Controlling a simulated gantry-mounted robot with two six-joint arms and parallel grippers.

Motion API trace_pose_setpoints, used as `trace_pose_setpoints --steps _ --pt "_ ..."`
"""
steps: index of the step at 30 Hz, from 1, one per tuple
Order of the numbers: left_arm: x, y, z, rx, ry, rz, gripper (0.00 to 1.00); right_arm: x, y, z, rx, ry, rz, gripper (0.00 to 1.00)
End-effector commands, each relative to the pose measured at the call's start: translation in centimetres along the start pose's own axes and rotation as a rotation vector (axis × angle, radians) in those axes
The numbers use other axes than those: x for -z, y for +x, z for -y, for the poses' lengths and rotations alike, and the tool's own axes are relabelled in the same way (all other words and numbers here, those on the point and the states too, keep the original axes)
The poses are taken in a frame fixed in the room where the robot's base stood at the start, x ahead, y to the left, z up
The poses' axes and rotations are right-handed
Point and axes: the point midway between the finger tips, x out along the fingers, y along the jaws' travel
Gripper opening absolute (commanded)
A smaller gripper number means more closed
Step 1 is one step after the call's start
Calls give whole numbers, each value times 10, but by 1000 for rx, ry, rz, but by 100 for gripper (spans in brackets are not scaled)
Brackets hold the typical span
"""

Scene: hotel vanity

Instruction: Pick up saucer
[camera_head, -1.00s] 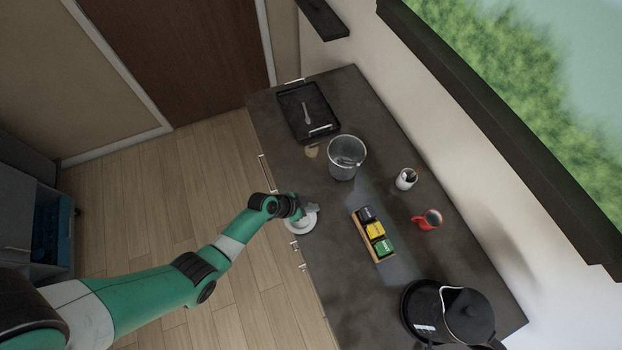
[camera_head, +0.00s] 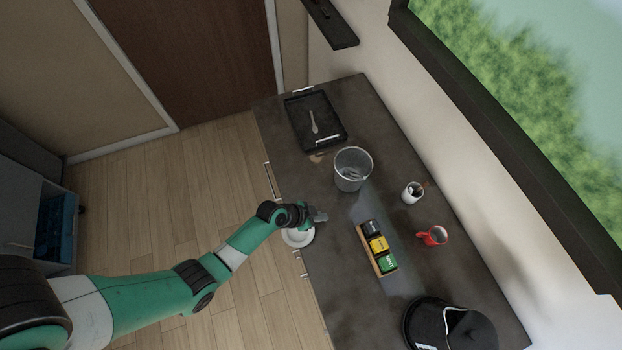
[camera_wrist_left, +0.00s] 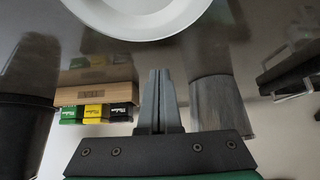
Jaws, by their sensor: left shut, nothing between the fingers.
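A white saucer (camera_head: 298,238) lies on the dark counter near its front edge. It is partly covered by my left arm in the head view. In the left wrist view the saucer (camera_wrist_left: 140,22) shows at the top, cut off by the frame, just beyond the fingertips. My left gripper (camera_head: 320,216) is beside the saucer, towards the middle of the counter. In the left wrist view its fingers (camera_wrist_left: 159,75) are together with nothing between them. They look apart from the saucer; the exact gap is unclear. My right gripper is not in view.
A black tray (camera_head: 333,128) holds a spoon. Bare counter lies between saucer and tea box.

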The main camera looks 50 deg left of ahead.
Motion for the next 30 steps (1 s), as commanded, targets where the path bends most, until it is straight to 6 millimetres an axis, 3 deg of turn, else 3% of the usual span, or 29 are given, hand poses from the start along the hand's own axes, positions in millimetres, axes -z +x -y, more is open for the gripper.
trace_pose_setpoints --steps 1,3,9,16,21,23,30 --pt "3 -19 0 3 -3 1 0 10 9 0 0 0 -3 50" --pt "2 -36 0 3 -3 1 0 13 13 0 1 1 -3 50" --pt "4 -74 0 0 -4 3 0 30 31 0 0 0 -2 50" --pt "0 -80 0 0 -2 2 2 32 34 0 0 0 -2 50" --pt "0 -79 0 0 -1 2 32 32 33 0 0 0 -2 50" --pt "0 -79 0 0 -1 2 39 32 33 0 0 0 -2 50" --pt "1 -79 0 1 -2 0 41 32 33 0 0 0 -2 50"
